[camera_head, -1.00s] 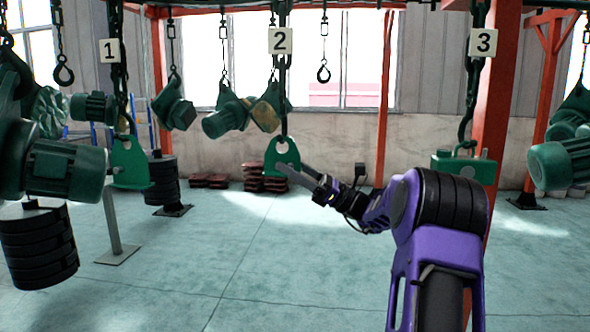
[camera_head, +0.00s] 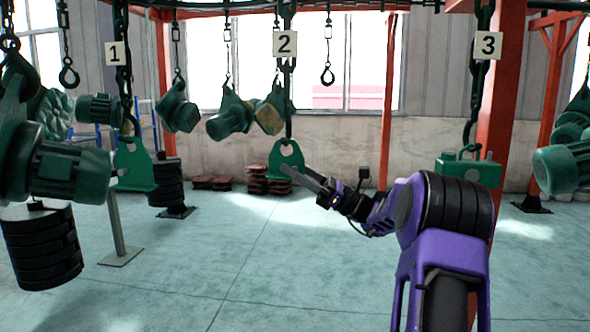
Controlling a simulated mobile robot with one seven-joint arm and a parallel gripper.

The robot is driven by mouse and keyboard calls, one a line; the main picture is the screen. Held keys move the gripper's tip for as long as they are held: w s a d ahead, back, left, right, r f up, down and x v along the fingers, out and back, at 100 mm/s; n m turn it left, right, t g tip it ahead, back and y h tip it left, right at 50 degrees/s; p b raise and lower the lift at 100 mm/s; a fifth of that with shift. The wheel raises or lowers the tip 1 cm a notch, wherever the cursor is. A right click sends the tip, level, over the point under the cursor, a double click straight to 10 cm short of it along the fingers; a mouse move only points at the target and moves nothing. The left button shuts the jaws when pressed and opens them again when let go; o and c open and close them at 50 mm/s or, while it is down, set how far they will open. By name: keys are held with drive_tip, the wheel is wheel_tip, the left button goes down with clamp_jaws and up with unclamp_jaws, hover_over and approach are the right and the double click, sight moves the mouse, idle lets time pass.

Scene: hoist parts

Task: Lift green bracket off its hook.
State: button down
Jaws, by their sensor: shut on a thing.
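A green bracket (camera_head: 287,157), a plate with a hole near its top, hangs at the lower end of the dark chain under sign 2 (camera_head: 285,44). My gripper (camera_head: 289,171) reaches in from the right and is shut on the bracket's lower part. The fingertips are small and dark here. The hook (camera_head: 288,138) is too small to tell whether it bears on the bracket's hole. A similar green bracket (camera_head: 135,165) hangs under sign 1 (camera_head: 114,53). A green block with a shackle (camera_head: 468,169) hangs under sign 3 (camera_head: 488,45).
Green motors (camera_head: 70,172) hang at the left, with others behind and at the right (camera_head: 563,165). Black stacked weights (camera_head: 42,245) are at lower left. Red posts (camera_head: 503,110) stand at the right. The floor (camera_head: 260,260) below the bracket is clear.

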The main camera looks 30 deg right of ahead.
sight(294, 166)
drive_tip(key=shift+s+a+r+m+t+h+p, duration=0.1)
drive_tip(key=shift+s+r+m+t+h+p, duration=0.2)
drive_tip(key=shift+r+m+t+p, duration=0.55)
drive_tip(key=shift+s+a+m+g+p, duration=0.2)
drive_tip(key=shift+m+p, duration=0.35)
drive_tip(key=shift+p, duration=0.45)
drive_tip(key=shift+s+a+m+t+h+p, duration=0.3)
drive_tip(key=shift+s+m+t+h+p, duration=0.25)
drive_tip(key=shift+m+p, duration=0.3)
drive_tip(key=shift+r, duration=0.1)
drive_tip(key=shift+s+a+r+m+t+h+p, duration=0.3)
drive_tip(key=shift+s+a+m+h+p, duration=0.2)
drive_tip(key=shift+m, duration=0.25)
drive_tip(key=shift+s, duration=0.2)
drive_tip(key=shift+s+a+r, duration=0.3)
drive_tip(key=shift+s, duration=0.1)
